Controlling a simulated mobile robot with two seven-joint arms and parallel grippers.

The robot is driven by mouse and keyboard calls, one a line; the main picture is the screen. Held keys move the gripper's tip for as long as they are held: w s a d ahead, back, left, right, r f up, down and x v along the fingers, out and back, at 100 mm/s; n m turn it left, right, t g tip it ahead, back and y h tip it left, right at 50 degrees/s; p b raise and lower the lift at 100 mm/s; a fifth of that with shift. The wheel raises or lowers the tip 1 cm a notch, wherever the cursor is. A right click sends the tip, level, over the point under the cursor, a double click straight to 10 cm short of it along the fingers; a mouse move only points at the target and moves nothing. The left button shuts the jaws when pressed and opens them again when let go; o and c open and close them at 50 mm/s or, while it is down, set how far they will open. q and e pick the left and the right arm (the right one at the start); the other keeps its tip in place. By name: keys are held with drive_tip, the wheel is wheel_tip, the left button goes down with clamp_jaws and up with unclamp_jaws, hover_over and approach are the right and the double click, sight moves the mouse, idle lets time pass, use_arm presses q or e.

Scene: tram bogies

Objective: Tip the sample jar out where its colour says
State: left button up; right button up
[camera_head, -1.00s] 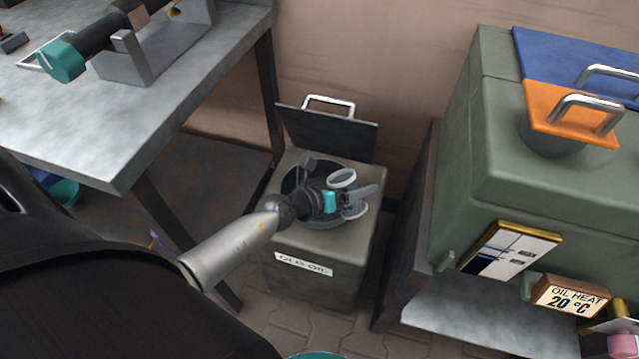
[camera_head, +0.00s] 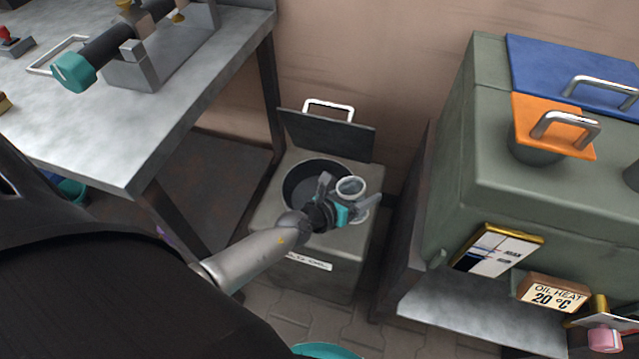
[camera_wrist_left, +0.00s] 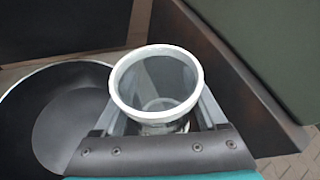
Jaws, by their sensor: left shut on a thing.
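The sample jar (camera_head: 351,187) is a clear, greyish jar with a white rim. My left gripper (camera_head: 336,204) is shut on it, above the right side of the old-oil bin's opening. In the left wrist view the jar (camera_wrist_left: 155,88) has its open mouth facing the camera; its bottom shows through and no coloured contents are visible. The bin (camera_head: 320,275) is a grey-green box with a partly hidden "OLD OIL" label, a round dark opening (camera_head: 300,185) and its lid (camera_head: 325,135) raised behind. My right gripper is out of view.
A metal workbench (camera_head: 130,150) stands at the left. A green cabinet (camera_head: 475,150) with blue (camera_head: 560,65) and orange (camera_head: 548,125) lids stands close to the bin's right. An "OIL HEAT 20 °C" sign (camera_head: 553,294) is on its front.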

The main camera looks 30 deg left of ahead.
use_arm(q)
drive_tip(key=shift+s+d+m+y+p, duration=0.1)
drive_tip(key=shift+d+m+y+p, duration=0.2)
drive_tip(key=shift+d+m+p, duration=0.15)
drive_tip(key=shift+s+d+f+m+t+y+p, duration=0.1)
drive_tip(key=shift+d+f+m+t+y+p, duration=0.25)
drive_tip(key=shift+m, duration=0.3)
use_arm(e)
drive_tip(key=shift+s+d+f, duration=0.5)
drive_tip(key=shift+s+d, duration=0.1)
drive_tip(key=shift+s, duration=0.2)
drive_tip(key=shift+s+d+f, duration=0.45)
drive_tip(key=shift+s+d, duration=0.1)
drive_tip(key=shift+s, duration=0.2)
use_arm(q)
drive_tip(key=shift+r, duration=0.1)
